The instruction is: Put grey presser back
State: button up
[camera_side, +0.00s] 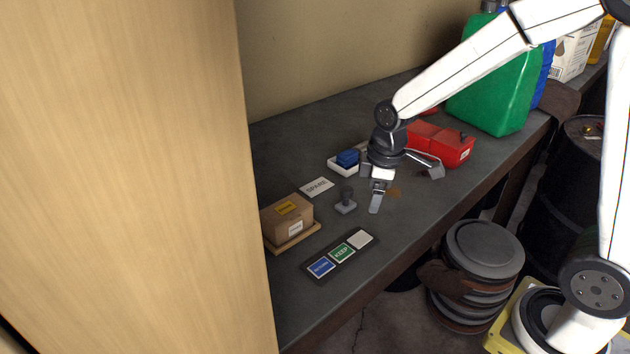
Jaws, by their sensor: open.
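The grey presser (346,201) stands upright on the dark bench, with a square base and a short knob-like handle. My gripper (371,190) is just to the right of it and a little above the bench. The jaws are open and empty, apart from the presser. A white tray (338,170) holding a blue presser (347,158) lies behind, partly hidden by my gripper. A white card marked SPARE (316,187) lies flat to the left of the grey presser.
A dark strip with blue, green and pale pads (340,253) lies in front. A cardboard box (288,219) on a wooden board is at left. A red box (450,148) and green canister (492,85) stand behind right. A wooden panel (120,180) blocks the left.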

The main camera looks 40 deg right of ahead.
jog(key=s+a+f+m+t, duration=0.1)
jog(key=s+f+m, duration=0.2)
jog(key=s+m, duration=0.5)
jog(key=shift+s+a, duration=0.15)
jog(key=shift+s, duration=0.4)
jog(key=shift+f, duration=0.1)
dwell(0.5)
